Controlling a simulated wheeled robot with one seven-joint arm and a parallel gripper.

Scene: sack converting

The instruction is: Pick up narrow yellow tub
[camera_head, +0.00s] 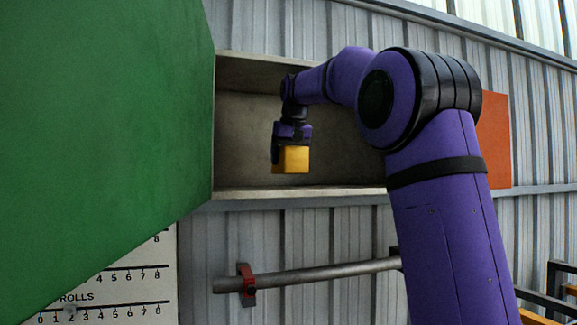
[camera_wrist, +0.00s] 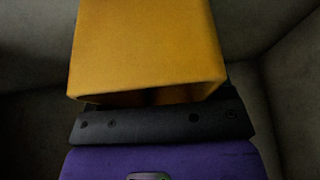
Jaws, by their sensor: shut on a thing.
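The narrow yellow tub (camera_head: 292,159) is in my gripper (camera_head: 290,146), in front of the grey wall recess. In the head view it hangs above the recess's bottom ledge, with a gap below it. The tub also fills the upper middle of the wrist view (camera_wrist: 150,45), close to the camera, with its open rim toward my gripper's dark body. My gripper is shut on the tub. The fingertips are mostly hidden behind the tub in the wrist view and small in the head view.
The open recess or shelf (camera_head: 340,193) has a pale bottom ledge. A large green panel (camera_head: 100,120) stands close at the left. An orange panel (camera_head: 496,140) is on the wall at the right. A metal rail (camera_head: 320,274) with a red bracket runs below. The recess looks otherwise empty.

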